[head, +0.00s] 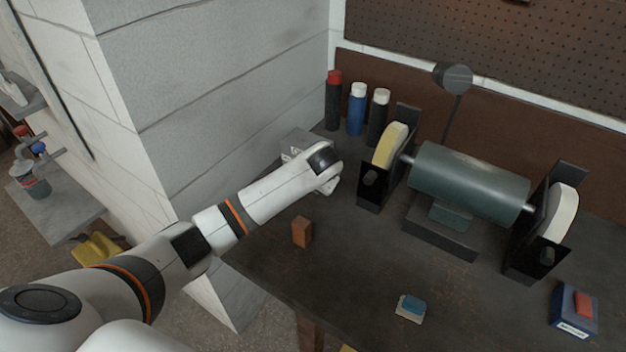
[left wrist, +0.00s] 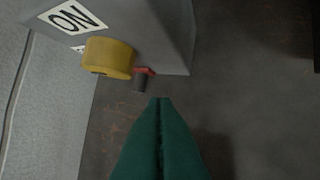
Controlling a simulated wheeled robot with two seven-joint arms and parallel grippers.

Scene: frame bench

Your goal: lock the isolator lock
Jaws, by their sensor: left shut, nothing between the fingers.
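The isolator is a grey box (head: 297,142) against the wall at the back left of the bench, partly hidden behind my left wrist. In the left wrist view its grey face (left wrist: 150,25) carries a white ON label (left wrist: 72,17) and a yellow round knob (left wrist: 108,58). A small red part with a dark grey end (left wrist: 142,80) sticks out beside the knob; I cannot tell if this is the lock. My left gripper (left wrist: 160,101) has its green fingers shut and empty, with tips just below and apart from that part. My right gripper is not in view.
A bench grinder (head: 465,180) with two wheels stands right of my left arm. A brown block (head: 302,232), a blue-topped sponge (head: 411,307) and a blue box (head: 574,311) lie on the bench (head: 350,270). Its front middle is mostly clear.

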